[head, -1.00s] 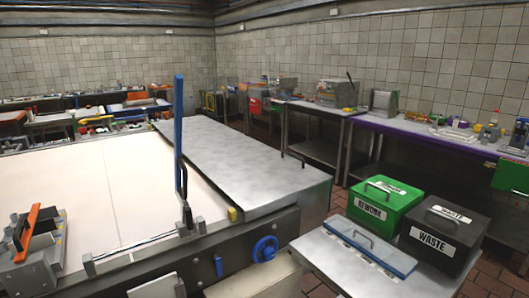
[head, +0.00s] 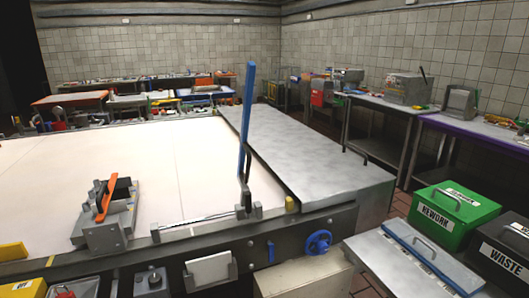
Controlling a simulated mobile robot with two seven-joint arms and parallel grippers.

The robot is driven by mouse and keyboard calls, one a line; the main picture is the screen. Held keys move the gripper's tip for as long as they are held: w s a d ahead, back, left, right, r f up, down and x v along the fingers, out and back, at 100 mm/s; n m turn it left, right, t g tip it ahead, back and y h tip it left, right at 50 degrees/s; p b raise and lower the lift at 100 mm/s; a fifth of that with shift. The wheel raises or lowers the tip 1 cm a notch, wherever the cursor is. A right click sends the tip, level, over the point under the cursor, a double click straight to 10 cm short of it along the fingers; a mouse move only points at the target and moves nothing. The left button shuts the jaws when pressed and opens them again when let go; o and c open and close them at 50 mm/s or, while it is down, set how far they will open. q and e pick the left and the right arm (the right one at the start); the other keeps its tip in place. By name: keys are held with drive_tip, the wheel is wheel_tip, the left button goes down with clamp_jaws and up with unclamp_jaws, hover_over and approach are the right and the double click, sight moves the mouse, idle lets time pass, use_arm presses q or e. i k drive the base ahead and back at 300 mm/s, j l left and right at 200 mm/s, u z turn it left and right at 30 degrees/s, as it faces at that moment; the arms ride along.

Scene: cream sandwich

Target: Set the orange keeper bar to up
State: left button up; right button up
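The orange keeper bar (head: 106,198) is on a grey metal fixture (head: 104,232) at the left of the head view, at the near edge of the white belt. The bar stands steeply tilted, its top leaning a little right, beside a black block on the fixture. Whether it is latched in that position I cannot tell. Neither of my grippers shows in the head view.
A tall blue lever (head: 246,120) rises from the near belt edge. A blue handwheel (head: 319,242) sits on the front frame. A green REWORK box (head: 455,215) and a dark WASTE box (head: 505,250) stand at right. The pale belt (head: 150,165) is clear.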

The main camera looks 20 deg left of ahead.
sight(106, 187)
drive_tip(key=u, duration=1.7)
drive_tip(key=i+l+u, duration=0.2)
drive_tip(key=u, duration=0.2)
drive_tip(key=i+l+u, duration=0.35)
drive_tip(key=k+j, duration=0.1)
